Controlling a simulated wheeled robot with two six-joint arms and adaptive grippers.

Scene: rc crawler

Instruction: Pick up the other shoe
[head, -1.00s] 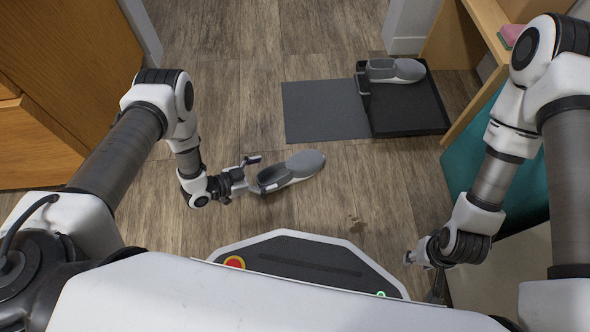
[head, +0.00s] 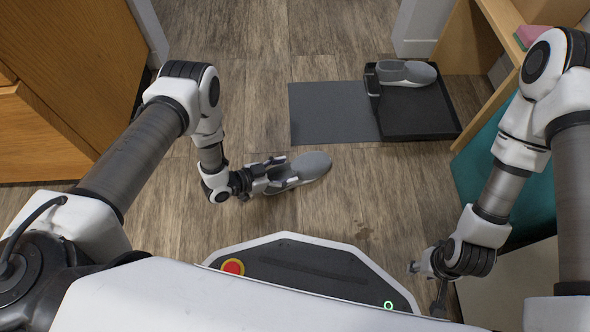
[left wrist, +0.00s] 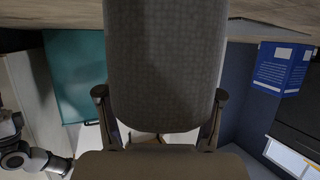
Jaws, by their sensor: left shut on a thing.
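A grey shoe (head: 313,167) is on or just above the wooden floor, left of centre in the head view, toe to the right. My left gripper (head: 279,172) is shut on its heel end. In the left wrist view the grey shoe (left wrist: 165,65) fills the middle, with a finger on each side. I cannot tell whether the shoe touches the floor. The other grey shoe (head: 407,72) lies in the black tray (head: 425,120) at the back right. My right gripper (head: 427,284) is open and empty at the lower right.
A dark grey mat (head: 333,112) lies left of the tray. A wooden cabinet (head: 70,80) stands on the left, and wooden furniture with a teal panel (head: 485,165) on the right. The floor (head: 365,190) between the shoe and the right arm is clear.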

